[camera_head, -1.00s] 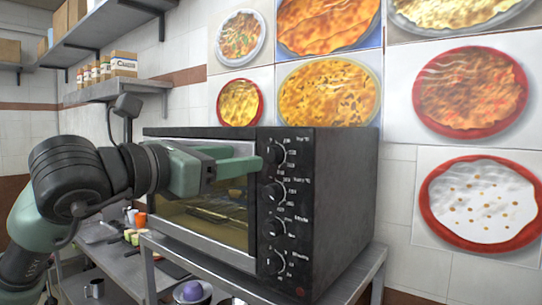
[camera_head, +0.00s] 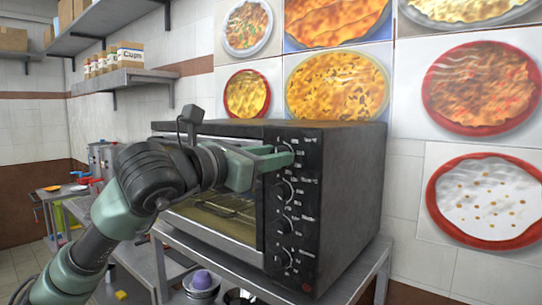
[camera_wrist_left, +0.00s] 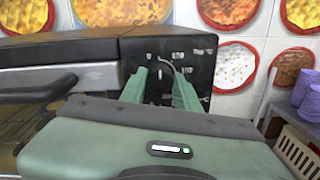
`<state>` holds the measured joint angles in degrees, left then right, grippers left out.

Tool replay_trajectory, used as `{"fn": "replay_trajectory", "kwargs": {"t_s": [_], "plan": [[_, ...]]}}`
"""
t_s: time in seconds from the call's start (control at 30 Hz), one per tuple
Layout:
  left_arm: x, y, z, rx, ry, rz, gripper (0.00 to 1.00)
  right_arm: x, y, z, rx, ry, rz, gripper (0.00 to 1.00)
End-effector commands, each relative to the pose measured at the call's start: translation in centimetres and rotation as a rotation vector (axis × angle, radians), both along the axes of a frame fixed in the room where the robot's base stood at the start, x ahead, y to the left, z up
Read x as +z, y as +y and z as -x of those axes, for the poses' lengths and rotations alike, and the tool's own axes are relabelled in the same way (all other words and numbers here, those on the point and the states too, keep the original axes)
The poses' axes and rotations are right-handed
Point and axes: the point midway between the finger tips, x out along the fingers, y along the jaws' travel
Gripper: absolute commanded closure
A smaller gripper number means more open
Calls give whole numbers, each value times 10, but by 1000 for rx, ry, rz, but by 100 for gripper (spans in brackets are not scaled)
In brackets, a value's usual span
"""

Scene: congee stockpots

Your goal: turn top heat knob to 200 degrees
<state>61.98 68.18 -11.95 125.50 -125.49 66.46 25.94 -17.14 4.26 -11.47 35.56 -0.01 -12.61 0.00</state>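The black toaster oven (camera_head: 345,200) stands on a metal table, its knob panel facing left of the camera. The top heat knob is mostly hidden by my left gripper (camera_head: 288,157) in the head view. In the left wrist view the top knob (camera_wrist_left: 160,74), with a white mark, sits between the two green fingers of my left gripper (camera_wrist_left: 160,82). The fingers are apart, one on each side of it; whether they press on it is unclear. Its scale marks show around it, but the exact setting is unclear. My right gripper is out of view.
Three more knobs sit below the top one: second (camera_head: 283,192), third (camera_head: 284,225) and bottom (camera_head: 284,260). A metal table (camera_head: 375,262) carries the oven. A pot with a purple item (camera_head: 201,283) is below at the front.

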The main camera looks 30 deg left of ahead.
Motion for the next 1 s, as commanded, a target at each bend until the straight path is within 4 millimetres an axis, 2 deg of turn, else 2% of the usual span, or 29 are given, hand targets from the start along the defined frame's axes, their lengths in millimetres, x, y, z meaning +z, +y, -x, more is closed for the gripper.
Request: {"fn": "replay_trajectory", "kwargs": {"t_s": [0.47, 1.0], "plan": [[0, 0, 0, 0, -5, -72, 100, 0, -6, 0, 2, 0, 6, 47], [1, -1, 0, 1, -41, -526, 100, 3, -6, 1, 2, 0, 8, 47]]}}
